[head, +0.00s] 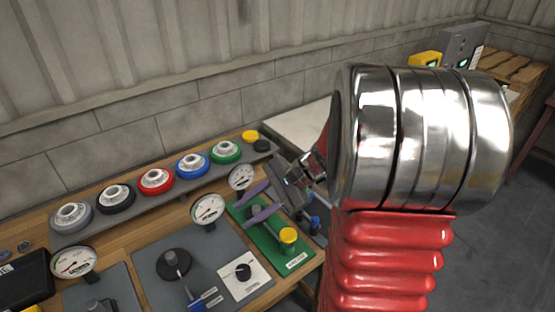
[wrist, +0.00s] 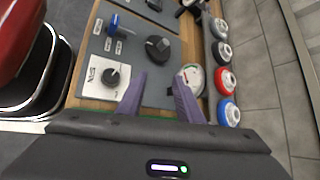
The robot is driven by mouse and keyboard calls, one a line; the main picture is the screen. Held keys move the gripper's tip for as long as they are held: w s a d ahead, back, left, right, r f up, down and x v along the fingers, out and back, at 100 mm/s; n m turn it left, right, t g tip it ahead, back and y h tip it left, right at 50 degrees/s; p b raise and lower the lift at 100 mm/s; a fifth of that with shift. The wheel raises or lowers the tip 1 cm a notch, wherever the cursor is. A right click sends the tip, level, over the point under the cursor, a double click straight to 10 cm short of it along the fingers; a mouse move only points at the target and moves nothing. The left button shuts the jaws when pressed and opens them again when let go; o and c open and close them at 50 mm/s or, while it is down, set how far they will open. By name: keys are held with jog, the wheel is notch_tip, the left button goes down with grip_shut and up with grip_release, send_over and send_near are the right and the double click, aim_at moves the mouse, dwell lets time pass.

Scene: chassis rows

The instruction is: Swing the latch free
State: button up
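A green plate (head: 297,260) lies on the bench, carrying a yellow knob (head: 287,236) at its near end and what looks like the latch's grey bar beside it. My gripper (head: 245,210) is over this plate, its two purple fingers spread apart. The far part of the plate and latch is hidden behind the fingers and wrist. In the wrist view my gripper (wrist: 160,82) is open, with nothing between the fingertips but grey panel behind. Only a thin green strip of the plate shows there. I cannot tell whether a finger touches the latch.
A gauge (head: 208,209) stands close left of the fingers, another (head: 241,177) behind them. A black knob on a white card (head: 243,274) and a blue-handled lever (head: 193,303) sit on a grey panel. Several coloured handwheels, including a red one (head: 156,181), line the back.

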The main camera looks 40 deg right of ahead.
jog(key=d+f+m+t+h, duration=0.1)
jog(key=d+f+m+t, duration=0.2)
jog(key=d, duration=0.7)
jog(key=d+f+m+t+h, duration=0.2)
jog(key=d+m+t, duration=0.3)
jog(key=d+m, duration=0.3)
jog(key=d+f+m+t+h, duration=0.1)
jog(key=d+f+m+t, duration=0.3)
jog(key=d, duration=0.9)
jog(key=shift+s+d+f+m+t, duration=0.1)
jog(key=shift+s+f+m+t, duration=0.15)
jog(key=shift+m, duration=0.2)
jog(key=shift+s+d+f+m+t, duration=0.15)
jog(key=shift+f+m, duration=0.15)
jog(key=shift+m, duration=0.15)
jog(key=shift+w+a, duration=0.1)
jog(key=shift+w, duration=0.05)
jog(key=x, duration=1.3)
jog(key=shift+w, duration=0.35)
grip_shut()
